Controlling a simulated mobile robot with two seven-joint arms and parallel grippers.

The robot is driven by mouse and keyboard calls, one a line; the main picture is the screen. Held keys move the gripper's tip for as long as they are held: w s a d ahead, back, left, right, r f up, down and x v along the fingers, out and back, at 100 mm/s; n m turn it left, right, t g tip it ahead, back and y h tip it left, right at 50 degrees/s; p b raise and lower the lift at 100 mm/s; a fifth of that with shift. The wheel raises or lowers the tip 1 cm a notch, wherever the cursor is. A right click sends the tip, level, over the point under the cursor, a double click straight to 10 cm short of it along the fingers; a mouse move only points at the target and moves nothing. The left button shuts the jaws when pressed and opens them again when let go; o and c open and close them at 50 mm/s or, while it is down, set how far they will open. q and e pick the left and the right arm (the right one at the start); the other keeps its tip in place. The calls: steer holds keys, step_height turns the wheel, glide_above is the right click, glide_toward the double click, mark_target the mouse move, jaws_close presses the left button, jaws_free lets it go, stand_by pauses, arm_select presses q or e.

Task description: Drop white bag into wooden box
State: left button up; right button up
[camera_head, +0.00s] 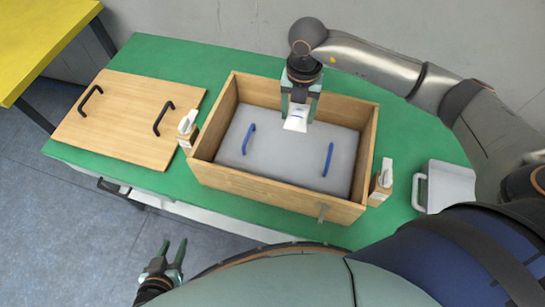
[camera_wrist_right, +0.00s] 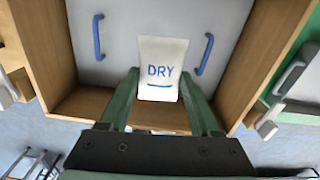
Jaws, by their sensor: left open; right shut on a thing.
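The white bag (camera_head: 296,123) is held by my right gripper (camera_head: 299,104) over the wooden box (camera_head: 270,193), toward its back side. In the right wrist view the bag (camera_wrist_right: 162,60) shows blue "DRY" lettering and sits between the two green fingers of my right gripper (camera_wrist_right: 160,90). The wooden box (camera_wrist_right: 245,75) has an open top and a grey panel (camera_head: 285,160) with two blue handles inside. My left gripper (camera_head: 174,262) is open and empty, in front of the table at lower left, well away from the bag and box.
A wooden lid (camera_head: 125,120) with two black handles lies on the green table (camera_head: 230,65) left of the box. Small white-topped devices stand beside the box, on the left (camera_head: 187,125) and right (camera_head: 384,178).

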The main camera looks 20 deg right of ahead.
step_height(320, 180, down, 3)
steer(key=shift+r+b, duration=0.15)
steer(key=shift+b, duration=0.45)
steer(key=o, duration=1.4)
steer(key=shift+o, duration=0.2)
steer(key=shift+r, duration=0.1)
step_height(320, 180, up, 12)
steer(key=shift+r+b, duration=0.25)
steer(key=shift+b, duration=0.2)
